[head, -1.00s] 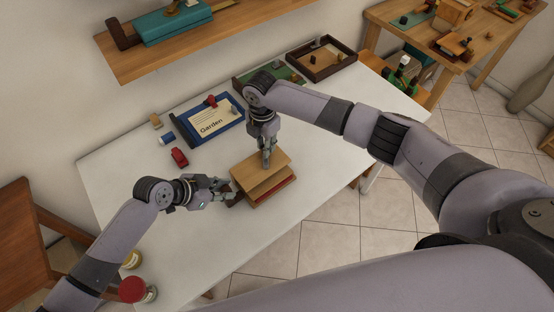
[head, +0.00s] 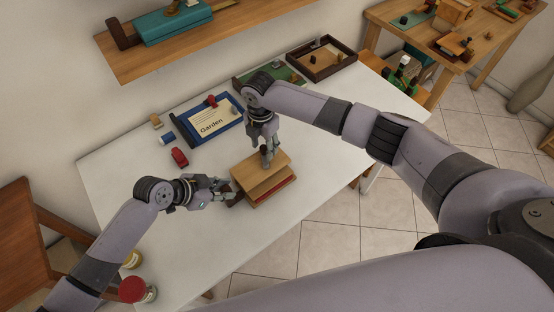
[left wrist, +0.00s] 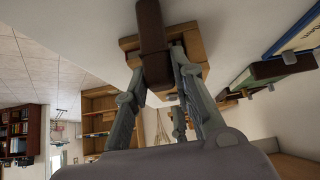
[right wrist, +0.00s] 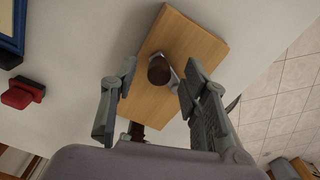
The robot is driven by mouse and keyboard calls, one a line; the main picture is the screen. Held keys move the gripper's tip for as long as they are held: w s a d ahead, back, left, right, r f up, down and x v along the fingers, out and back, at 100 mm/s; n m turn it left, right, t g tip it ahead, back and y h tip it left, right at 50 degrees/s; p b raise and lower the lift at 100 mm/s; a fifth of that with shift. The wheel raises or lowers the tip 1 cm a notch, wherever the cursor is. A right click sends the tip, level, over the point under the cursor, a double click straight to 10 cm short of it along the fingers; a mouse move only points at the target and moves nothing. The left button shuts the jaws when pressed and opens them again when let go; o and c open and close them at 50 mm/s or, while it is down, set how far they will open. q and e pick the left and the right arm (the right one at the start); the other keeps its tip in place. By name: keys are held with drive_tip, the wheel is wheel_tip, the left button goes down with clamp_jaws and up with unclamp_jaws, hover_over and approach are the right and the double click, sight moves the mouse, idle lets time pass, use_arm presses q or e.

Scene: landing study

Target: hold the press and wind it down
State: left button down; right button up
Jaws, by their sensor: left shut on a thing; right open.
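The press (head: 252,181) is a small wooden block with a flat light-wood top board and a red layer low at its front side. It stands on the white table. My left gripper (head: 229,190) is shut on the press's dark brown handle (left wrist: 152,38) at its left side. My right gripper (head: 266,157) points down over the top board. In the right wrist view its open fingers (right wrist: 155,88) stand apart on either side of a round dark brown knob (right wrist: 159,70) on the board (right wrist: 195,50). I cannot tell whether either finger touches the knob.
Behind the press lie a blue-framed "Garden" card (head: 213,123), a red item (head: 179,157) and a dark tray (head: 322,59). Jars with a red lid (head: 133,289) and a yellow lid (head: 132,259) stand at the front left. The white table (head: 210,250) is bare in front of the press.

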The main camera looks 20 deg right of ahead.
sight(263, 147)
use_arm(q)
drive_tip(key=shift+s+a+f, duration=0.15)
drive_tip(key=shift+s+f, duration=0.15)
drive_tip(key=shift+f, duration=0.1)
use_arm(e)
wheel_tip(263, 147, up, 12)
idle(0.5)
use_arm(q)
drive_tip(key=c, duration=1.8)
unclamp_jaws()
drive_tip(key=o, duration=0.4)
drive_tip(key=shift+w+r, duration=0.15)
drive_tip(key=shift+w, duration=0.1)
drive_tip(key=shift+o, duration=0.5)
drive_tip(key=shift+r, duration=0.15)
drive_tip(key=shift+r, duration=0.1)
